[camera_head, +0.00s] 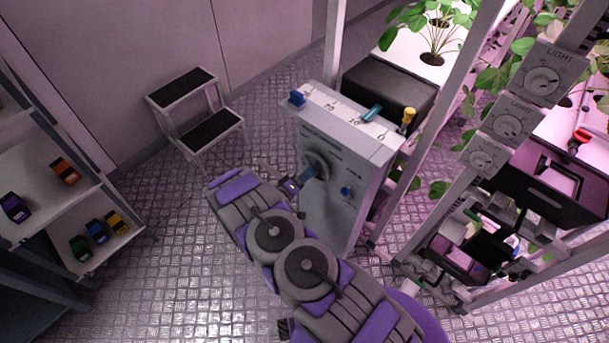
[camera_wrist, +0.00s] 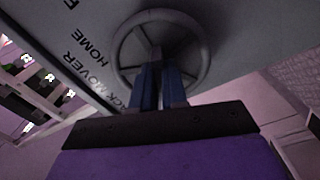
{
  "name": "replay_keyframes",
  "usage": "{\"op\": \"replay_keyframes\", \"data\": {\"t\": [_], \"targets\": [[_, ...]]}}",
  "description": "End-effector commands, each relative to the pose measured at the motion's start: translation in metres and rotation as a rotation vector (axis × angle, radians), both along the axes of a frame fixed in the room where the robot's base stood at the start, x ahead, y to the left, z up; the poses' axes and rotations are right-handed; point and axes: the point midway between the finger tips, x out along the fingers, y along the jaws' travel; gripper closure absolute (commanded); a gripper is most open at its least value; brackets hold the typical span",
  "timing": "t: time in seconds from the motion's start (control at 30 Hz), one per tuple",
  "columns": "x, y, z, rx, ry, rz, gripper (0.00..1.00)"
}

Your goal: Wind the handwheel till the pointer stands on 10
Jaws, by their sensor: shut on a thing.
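The grey handwheel (camera_head: 317,163) sits on the front face of a light grey cabinet (camera_head: 330,205), partly hidden by my gripper in the head view. In the wrist view the handwheel (camera_wrist: 203,57) shows as a spoked ring. My gripper (camera_head: 304,177) reaches the wheel from the left. In the wrist view the blue fingers of my gripper (camera_wrist: 160,72) are close together at the lower middle of the wheel, shut on it. The exact gripped part is hard to make out. The lettering "HOME" and part of "RACK MOVER" shows beside the wheel.
A step stool (camera_head: 196,113) stands behind left. Plant racks (camera_head: 480,175) stand close on the right.

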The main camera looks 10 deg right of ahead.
Motion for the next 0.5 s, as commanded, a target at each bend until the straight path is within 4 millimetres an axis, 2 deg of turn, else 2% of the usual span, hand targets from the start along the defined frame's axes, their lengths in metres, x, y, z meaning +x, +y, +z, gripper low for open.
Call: {"op": "replay_keyframes", "data": {"t": [0.03, 0.1, 0.13, 0.37, 0.5], "targets": [[0.0072, 0.0, 0.0078, -0.002, -0.021, 0.005, 1.0], [0.0072, 0.0001, 0.0079, -0.002, -0.022, 0.004, 1.0], [0.0072, 0.0001, 0.0079, -0.002, -0.022, 0.004, 0.85], [0.0048, 0.0009, 0.005, -0.001, -0.014, 0.005, 0.63], [0.0029, 0.0039, 0.0034, -0.005, -0.01, 0.005, 0.62]]}}
